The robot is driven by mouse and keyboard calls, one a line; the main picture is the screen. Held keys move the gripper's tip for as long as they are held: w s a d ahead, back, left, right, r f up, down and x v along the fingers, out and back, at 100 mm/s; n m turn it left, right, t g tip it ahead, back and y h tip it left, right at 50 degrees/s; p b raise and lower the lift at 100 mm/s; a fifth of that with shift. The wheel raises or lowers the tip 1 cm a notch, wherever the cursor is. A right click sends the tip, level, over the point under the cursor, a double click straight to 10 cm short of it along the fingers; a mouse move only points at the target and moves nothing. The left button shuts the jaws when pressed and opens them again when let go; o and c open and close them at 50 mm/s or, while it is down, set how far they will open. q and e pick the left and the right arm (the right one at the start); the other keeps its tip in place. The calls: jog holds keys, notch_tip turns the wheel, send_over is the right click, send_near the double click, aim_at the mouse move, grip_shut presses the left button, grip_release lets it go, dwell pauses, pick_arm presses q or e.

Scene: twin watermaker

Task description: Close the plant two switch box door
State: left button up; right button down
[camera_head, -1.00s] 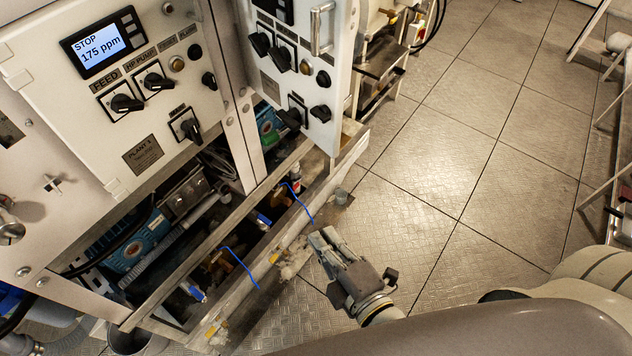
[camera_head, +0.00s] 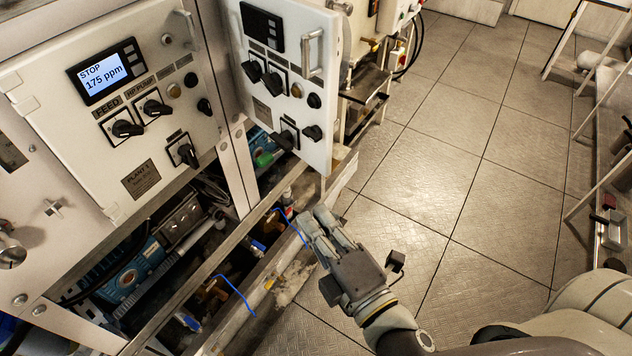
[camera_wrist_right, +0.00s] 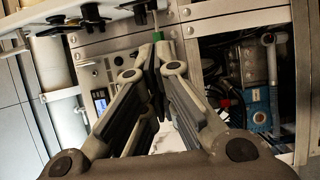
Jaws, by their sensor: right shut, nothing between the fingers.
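The plant two switch box door (camera_head: 283,75) is the white panel with black switches and a handle, right of the plant 1 box (camera_head: 125,105). It stands swung open, jutting out toward the floor side. My right gripper (camera_head: 318,222) is in front of and below the door's lower edge, apart from it, shut and empty. In the right wrist view my right gripper (camera_wrist_right: 157,55) points at the frame, with the door's bottom edge and black knobs (camera_wrist_right: 90,15) at the top left. My left gripper is not in view.
An open lower bay with pumps (camera_head: 135,268) and blue cables lies under the boxes, edged by a metal frame rail (camera_head: 268,270). A rack with white pipes (camera_head: 600,140) stands at the far right.

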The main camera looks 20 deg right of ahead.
jog(key=w+d+p, duration=0.2)
jog(key=w+p, duration=0.2)
jog(key=w, duration=0.3)
jog(key=shift+w+d, duration=0.25)
jog(key=shift+w, duration=0.15)
